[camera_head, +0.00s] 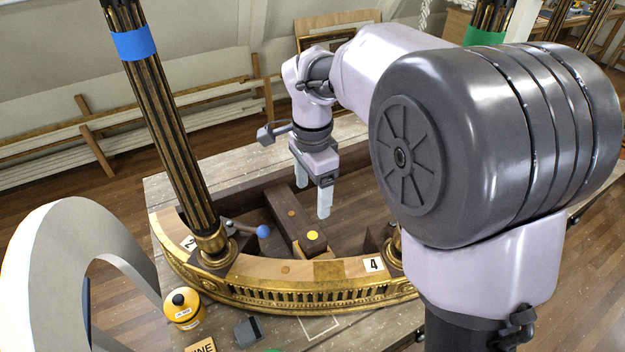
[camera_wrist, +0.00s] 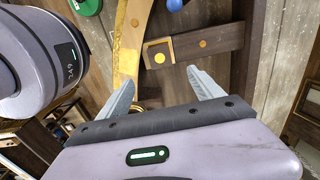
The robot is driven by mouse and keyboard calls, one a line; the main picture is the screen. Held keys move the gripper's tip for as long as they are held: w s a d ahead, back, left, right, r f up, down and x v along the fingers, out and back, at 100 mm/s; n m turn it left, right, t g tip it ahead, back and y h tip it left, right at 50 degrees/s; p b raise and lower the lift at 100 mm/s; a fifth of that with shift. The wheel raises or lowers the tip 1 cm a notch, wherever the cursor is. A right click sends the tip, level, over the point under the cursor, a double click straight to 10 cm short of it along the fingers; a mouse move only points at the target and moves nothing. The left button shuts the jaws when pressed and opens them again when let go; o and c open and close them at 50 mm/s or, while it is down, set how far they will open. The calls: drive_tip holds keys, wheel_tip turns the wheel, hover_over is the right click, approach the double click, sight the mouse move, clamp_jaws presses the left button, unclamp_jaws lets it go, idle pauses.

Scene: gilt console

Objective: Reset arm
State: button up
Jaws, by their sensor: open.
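My arm reaches in from the right in the head view. My gripper (camera_head: 313,200) points down above the inside of the gilt console frame (camera_head: 290,297). Its two pale fingers are apart with nothing between them. In the wrist view my gripper (camera_wrist: 157,85) also shows open and empty. A dark wooden crosspiece with a yellow dot (camera_head: 313,235) lies just below and beside the fingers. The same yellow dot shows in the wrist view (camera_wrist: 160,58), beyond the fingertips. I cannot tell the exact gap between fingers and wood.
A fluted leg with a blue band (camera_head: 165,120) stands at the left of the frame. A blue-knobbed lever (camera_head: 263,231) is by its foot. A yellow pot (camera_head: 184,308) and a grey block (camera_head: 249,331) lie in front. A pale arch (camera_head: 50,240) stands at the left.

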drive_tip(key=shift+s+r, duration=0.1)
drive_tip(key=shift+r, duration=0.5)
drive_tip(key=s+d+f+n+t+b, duration=0.2)
drive_tip(key=s+n+b, duration=0.1)
drive_tip(key=s, duration=0.4)
drive_tip(key=s+d+f+n+t+y+b, duration=0.1)
drive_tip(key=s+f+n+t+b, duration=0.1)
drive_tip(key=s+b, duration=0.3)
drive_tip(key=s+d+f+n+t+y+b, duration=0.1)
drive_tip(key=s+d+f+n+b, duration=0.1)
drive_tip(key=s, duration=0.7)
drive_tip(key=f+n+b, duration=0.1)
drive_tip(key=n+b, duration=0.1)
drive_tip(key=shift+d+t+b, duration=0.3)
drive_tip(key=shift+t+b, duration=0.05)
drive_tip(key=shift+t, duration=0.05)
drive_tip(key=shift+s, duration=0.1)
